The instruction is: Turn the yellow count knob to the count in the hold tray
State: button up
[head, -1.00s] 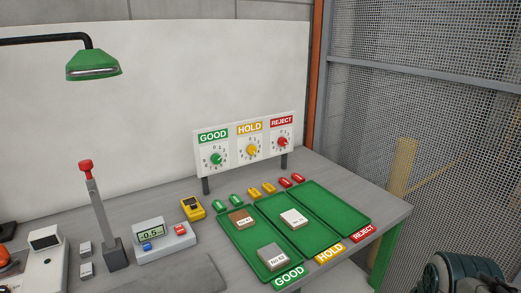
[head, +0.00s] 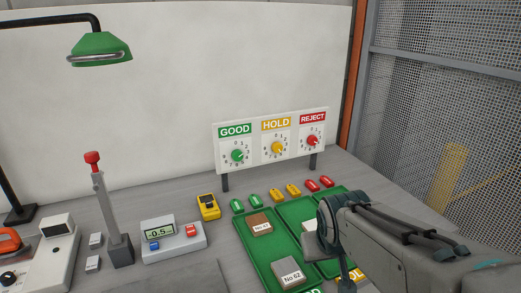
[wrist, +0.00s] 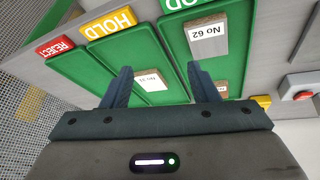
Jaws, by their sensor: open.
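The yellow count knob (head: 277,148) sits on the white panel under the HOLD label, between a green knob and a red knob. Its pointer setting is too small to read surely. The green hold tray (wrist: 103,62) is the middle tray, with its yellow HOLD label (wrist: 110,22). One white-labelled block (wrist: 150,80) lies in it, partly behind my fingers in the wrist view; in the head view my arm hides part of the tray. My gripper (wrist: 163,86) is open and empty above the trays, apart from the knob.
The good tray (head: 262,255) holds a brown block (head: 259,224) and a grey block (head: 288,271). Several coloured tags (head: 277,194) lie behind the trays. A scale (head: 173,238) and a lever post (head: 110,215) stand left. The panel's front looks clear.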

jog(key=w+d+r+n+t+b, duration=0.1)
jog(key=w+d+n+t, duration=0.15)
jog(key=w, duration=0.65)
jog(key=w+d+r+n+t+b, duration=0.15)
jog(key=w+t, duration=0.25)
jog(key=w, duration=0.5)
jog(key=n+t+y+b, duration=0.3)
jog(key=n+t+y, duration=0.2)
jog(key=n+y, duration=0.4)
send_near(279, 149)
jog(key=p+x, duration=0.1)
jog(key=x, duration=0.7)
jog(key=c, duration=1)
